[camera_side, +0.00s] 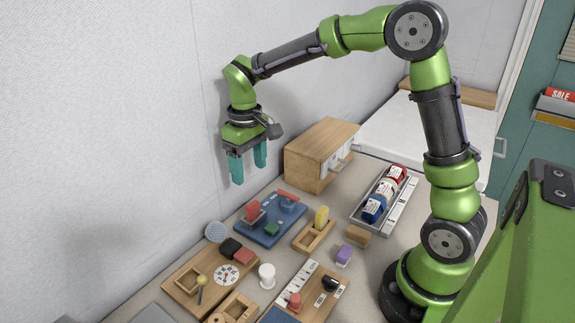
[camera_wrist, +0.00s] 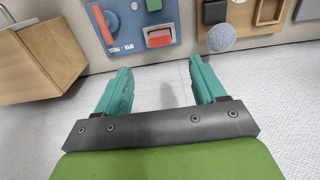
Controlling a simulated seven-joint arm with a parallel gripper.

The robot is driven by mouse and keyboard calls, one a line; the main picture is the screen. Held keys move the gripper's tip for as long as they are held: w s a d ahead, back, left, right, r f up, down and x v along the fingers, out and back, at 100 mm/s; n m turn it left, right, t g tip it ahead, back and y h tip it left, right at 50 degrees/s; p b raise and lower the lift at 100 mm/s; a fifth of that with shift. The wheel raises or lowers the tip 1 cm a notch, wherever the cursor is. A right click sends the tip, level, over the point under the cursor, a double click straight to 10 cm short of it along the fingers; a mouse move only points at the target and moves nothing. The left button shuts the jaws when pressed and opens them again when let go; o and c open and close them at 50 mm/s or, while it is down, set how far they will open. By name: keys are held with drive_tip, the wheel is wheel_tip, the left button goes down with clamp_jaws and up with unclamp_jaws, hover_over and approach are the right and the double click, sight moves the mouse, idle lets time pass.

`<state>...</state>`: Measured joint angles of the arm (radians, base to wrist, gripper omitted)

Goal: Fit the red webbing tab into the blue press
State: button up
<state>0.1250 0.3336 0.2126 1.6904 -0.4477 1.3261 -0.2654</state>
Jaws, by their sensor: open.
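The blue press (camera_side: 262,234) is a flat blue board lying on the table below my gripper, and it also shows at the top of the wrist view (camera_wrist: 132,40). A red block (camera_side: 252,210) stands on its near-wall side and also shows in the wrist view (camera_wrist: 159,38). A red lever (camera_side: 288,196) and a small green block (camera_side: 271,229) are on the board too. Another red piece (camera_side: 244,256) lies beside a black block. I cannot tell which red piece is the webbing tab. My gripper (camera_side: 249,173) is open and empty, high above the table near the wall; its teal fingers (camera_wrist: 160,68) are apart.
A wooden cabinet (camera_side: 305,160) stands right of the press. A grey ball-like piece (camera_side: 215,231) is left of it. Wooden trays, a yellow piece (camera_side: 321,217), a white spool (camera_side: 267,276) and a tray of bottles (camera_side: 361,213) crowd the table. The wall is close behind.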

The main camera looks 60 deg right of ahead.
drive_tip(key=s+r+m+t+y, duration=0.1)
drive_tip(key=s+r+m+t, duration=0.1)
drive_tip(key=s, duration=0.7)
drive_tip(key=s+a+r+m+t+y, duration=0.1)
drive_tip(key=s+r+m+t, duration=0.1)
drive_tip(key=s+r+t, duration=0.3)
drive_tip(key=s+r, duration=0.1)
drive_tip(key=s, duration=0.3)
drive_tip(key=shift+a, duration=0.15)
drive_tip(key=shift+r, duration=0.15)
